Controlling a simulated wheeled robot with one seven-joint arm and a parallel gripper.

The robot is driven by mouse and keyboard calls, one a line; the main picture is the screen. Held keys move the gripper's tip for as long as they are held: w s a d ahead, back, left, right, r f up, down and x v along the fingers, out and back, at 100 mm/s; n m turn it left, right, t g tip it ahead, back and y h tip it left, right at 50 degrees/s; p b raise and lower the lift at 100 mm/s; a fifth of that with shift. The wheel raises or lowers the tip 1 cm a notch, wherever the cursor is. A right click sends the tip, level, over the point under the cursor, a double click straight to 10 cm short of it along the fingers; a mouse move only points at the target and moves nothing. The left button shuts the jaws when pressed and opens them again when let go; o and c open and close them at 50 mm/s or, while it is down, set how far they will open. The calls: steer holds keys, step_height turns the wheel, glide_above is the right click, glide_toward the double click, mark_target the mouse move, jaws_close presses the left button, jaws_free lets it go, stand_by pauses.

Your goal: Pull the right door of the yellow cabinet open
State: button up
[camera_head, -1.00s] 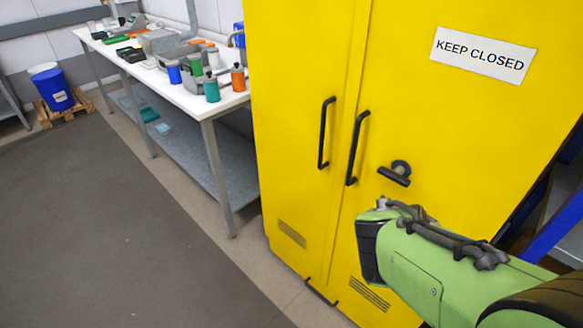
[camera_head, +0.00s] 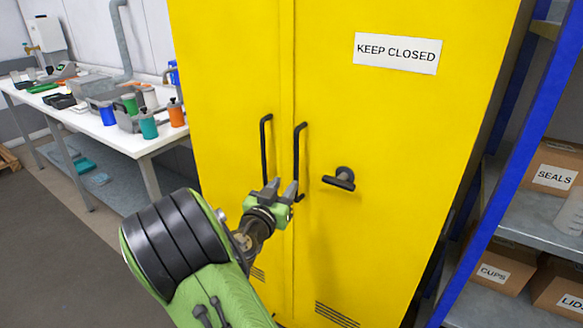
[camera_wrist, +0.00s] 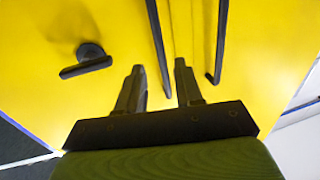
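The yellow cabinet (camera_head: 236,60) stands upright with both doors shut. Its right door (camera_head: 390,130) bears a "KEEP CLOSED" sign, a black latch knob (camera_head: 341,179) and a black vertical bar handle (camera_head: 297,150). The left door's matching handle (camera_head: 265,145) is just left of it. My gripper (camera_head: 281,187) is open and empty, close to the lower end of the right door's handle. In the wrist view, that handle (camera_wrist: 157,45) appears in the gap between my fingers (camera_wrist: 159,68); I cannot tell how deep it sits. The knob (camera_wrist: 88,60) shows at left there.
A blue-framed shelf (camera_head: 490,200) with labelled cardboard boxes stands close to the cabinet's right. A white workbench (camera_head: 150,142) with bottles and trays is at the left. Grey floor (camera_head: 60,240) is open at the lower left.

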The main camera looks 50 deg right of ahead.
mark_target(295, 170)
steer(key=p+x, duration=0.2)
steer(key=x, duration=0.7)
steer(key=shift+d, duration=0.15)
steer(key=shift+c, duration=0.5)
jaws_close()
